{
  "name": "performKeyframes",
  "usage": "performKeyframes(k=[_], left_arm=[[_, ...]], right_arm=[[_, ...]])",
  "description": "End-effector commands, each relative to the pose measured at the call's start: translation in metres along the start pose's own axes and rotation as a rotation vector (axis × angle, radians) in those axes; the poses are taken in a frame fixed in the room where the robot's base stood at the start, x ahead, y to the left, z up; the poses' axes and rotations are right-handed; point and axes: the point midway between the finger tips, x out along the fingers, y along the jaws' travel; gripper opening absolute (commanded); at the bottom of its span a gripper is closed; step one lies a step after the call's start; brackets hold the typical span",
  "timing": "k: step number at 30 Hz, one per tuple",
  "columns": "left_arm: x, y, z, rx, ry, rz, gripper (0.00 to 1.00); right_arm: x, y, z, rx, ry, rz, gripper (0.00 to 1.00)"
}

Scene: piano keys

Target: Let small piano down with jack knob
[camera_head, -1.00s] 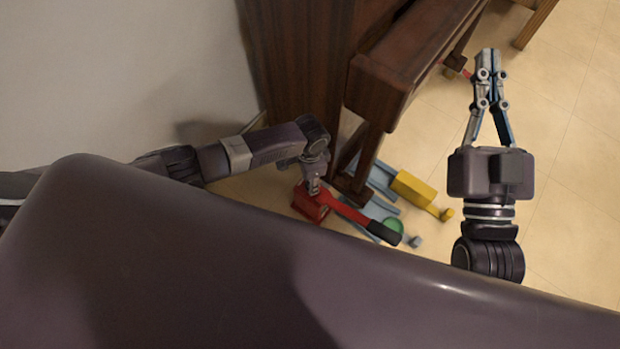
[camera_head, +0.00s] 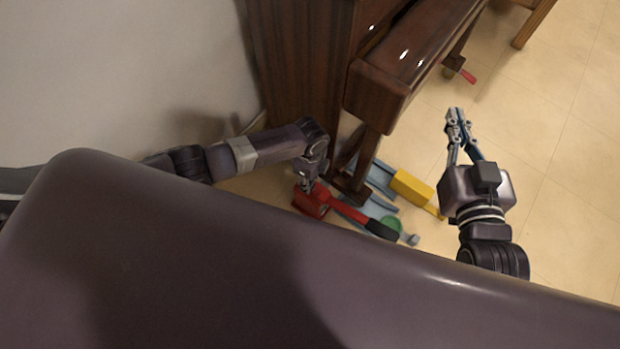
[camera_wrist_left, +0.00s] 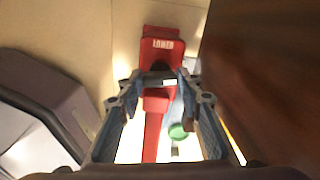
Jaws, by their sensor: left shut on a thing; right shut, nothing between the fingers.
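The brown piano (camera_head: 415,55) stands at the back, with its leg (camera_head: 366,155) reaching the floor near the jack. A red jack (camera_head: 312,203) with a long red handle (camera_head: 346,211) and dark grip (camera_head: 382,230) lies on the floor beside that leg. My left gripper (camera_head: 308,186) is over the jack, shut on a small part at its top. In the left wrist view the red jack (camera_wrist_left: 162,50) shows a label, and the fingertips close at its knob (camera_wrist_left: 158,80). My right gripper (camera_head: 457,112) is shut and empty, over open floor right of the piano.
A wooden piece of furniture (camera_head: 533,22) stands at the far right. The tiled floor (camera_head: 570,180) at right is clear.

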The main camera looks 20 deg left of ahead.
Motion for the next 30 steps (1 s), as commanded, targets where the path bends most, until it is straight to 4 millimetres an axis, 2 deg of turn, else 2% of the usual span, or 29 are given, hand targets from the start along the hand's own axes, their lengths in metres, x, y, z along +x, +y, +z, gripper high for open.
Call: performKeyframes(k=[12,28,29,30], left_arm=[[0.0002,0.0006,-0.0014,0.176,0.002,0.001,0.09],[0.0002,0.0007,-0.0016,0.198,0.002,0.001,0.09],[0.0002,0.0007,-0.0016,0.198,0.002,0.001,0.36],[0.0002,0.0007,-0.0015,0.198,0.002,0.001,0.41]], right_arm=[[-0.0005,0.0007,0.0029,0.000,-0.013,0.002,0.00],[-0.0006,0.0009,0.0037,0.000,-0.017,0.002,0.00],[-0.0006,0.0008,0.0037,0.000,-0.017,0.002,0.00],[-0.0006,0.0008,0.0037,0.000,-0.017,0.002,0.00]])
